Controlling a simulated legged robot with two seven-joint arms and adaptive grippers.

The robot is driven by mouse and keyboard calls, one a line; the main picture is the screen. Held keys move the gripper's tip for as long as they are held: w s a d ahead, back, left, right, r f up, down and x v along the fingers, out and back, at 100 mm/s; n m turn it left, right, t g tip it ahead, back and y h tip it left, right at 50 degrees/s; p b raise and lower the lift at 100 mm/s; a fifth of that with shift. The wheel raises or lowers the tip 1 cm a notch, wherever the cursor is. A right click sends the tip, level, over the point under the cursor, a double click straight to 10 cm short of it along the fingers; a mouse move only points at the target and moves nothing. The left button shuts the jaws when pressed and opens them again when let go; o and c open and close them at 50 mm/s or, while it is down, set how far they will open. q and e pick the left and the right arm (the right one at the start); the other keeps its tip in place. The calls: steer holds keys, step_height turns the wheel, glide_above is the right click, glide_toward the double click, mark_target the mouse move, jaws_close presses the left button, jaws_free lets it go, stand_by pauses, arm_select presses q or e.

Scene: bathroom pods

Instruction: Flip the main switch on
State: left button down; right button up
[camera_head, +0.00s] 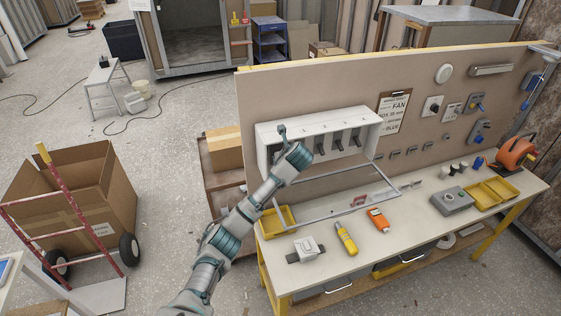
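A white breaker box (350,122) is mounted on the upright board above the workbench. Several dark switches show in it, such as one switch (337,143) near its middle; which is the main switch and whether it is on is too small to tell. Its framed clear cover (345,203) hangs open below, over the bench. My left arm reaches up from the bottom, and its gripper (282,130) is at the box's left end, in front of it. The arm's end hides part of the box's left side. Whether the fingers are open or touching anything is unclear. My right gripper is not in view.
A hand truck (75,215) and cardboard box (98,190) stand left. Floor between is clear.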

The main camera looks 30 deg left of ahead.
arm_select(q)
steer(key=shift+g+h, duration=0.6)
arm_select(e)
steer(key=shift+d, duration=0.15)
arm_select(q)
steer(key=shift+g+h, duration=0.3)
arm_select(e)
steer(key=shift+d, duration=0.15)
arm_select(q)
steer(key=shift+f, duration=0.1)
steer(key=c, duration=1)
jaws_free()
steer(key=shift+o, duration=0.4)
steer(key=shift+w+a, duration=0.2)
steer(key=shift+w, duration=0.05)
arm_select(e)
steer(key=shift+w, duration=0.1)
arm_select(q)
steer(key=shift+r, duration=0.2)
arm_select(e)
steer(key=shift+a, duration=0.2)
